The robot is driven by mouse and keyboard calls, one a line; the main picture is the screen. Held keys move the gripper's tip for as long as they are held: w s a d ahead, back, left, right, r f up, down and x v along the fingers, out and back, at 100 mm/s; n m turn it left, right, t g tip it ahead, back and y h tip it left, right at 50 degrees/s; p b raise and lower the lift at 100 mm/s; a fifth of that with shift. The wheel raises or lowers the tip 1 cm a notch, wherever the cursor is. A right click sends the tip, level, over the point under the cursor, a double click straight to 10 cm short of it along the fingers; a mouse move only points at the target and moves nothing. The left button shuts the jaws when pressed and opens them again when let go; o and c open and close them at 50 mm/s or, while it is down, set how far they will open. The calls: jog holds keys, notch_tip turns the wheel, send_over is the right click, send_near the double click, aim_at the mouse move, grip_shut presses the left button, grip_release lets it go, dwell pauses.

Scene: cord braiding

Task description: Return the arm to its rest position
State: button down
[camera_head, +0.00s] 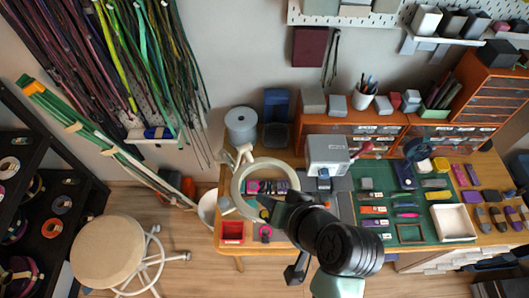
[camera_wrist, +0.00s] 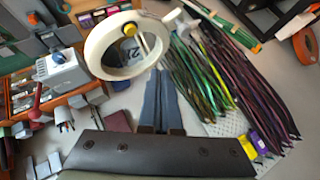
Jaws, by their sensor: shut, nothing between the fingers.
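My arm reaches in from the bottom of the head view, over the front of the workbench (camera_head: 340,185). My gripper (camera_head: 264,202) is at its left end, in front of the white ring lamp (camera_head: 236,189). In the wrist view my gripper (camera_wrist: 160,72) shows as two dark fingers side by side, shut with nothing between them. The ring lamp (camera_wrist: 92,58) also shows there, near and to the left of the fingertips. I cannot tell the exact gap between gripper and lamp.
A grey machine (camera_head: 327,155) and wooden drawer units (camera_head: 365,128) stand on the bench. A green mat (camera_head: 425,228) holds small tools. Cords (camera_head: 150,50) hang on the wall at left. A round stool (camera_head: 108,252) and black spool rack (camera_head: 75,170) stand left; some floor between is clear.

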jog(key=w+d+r+n+t+h+b, duration=0.1)
jog(key=w+d+r+t+h+b, duration=0.15)
jog(key=w+r+t+b, duration=0.95)
jog(key=s+a+r+t+h+b, duration=0.1)
jog(key=s+r+t, duration=0.3)
jog(key=r, duration=0.8)
jog(key=s+a+r+t+h+b, duration=0.2)
jog(key=s+r+t+b, duration=0.2)
jog(key=s+r, duration=0.4)
notch_tip(320, 180, up, 5)
jog(key=shift+s+r+n, duration=0.1)
jog(key=shift+s+n, duration=0.15)
jog(key=shift+n, duration=0.15)
jog(key=shift+b, duration=0.3)
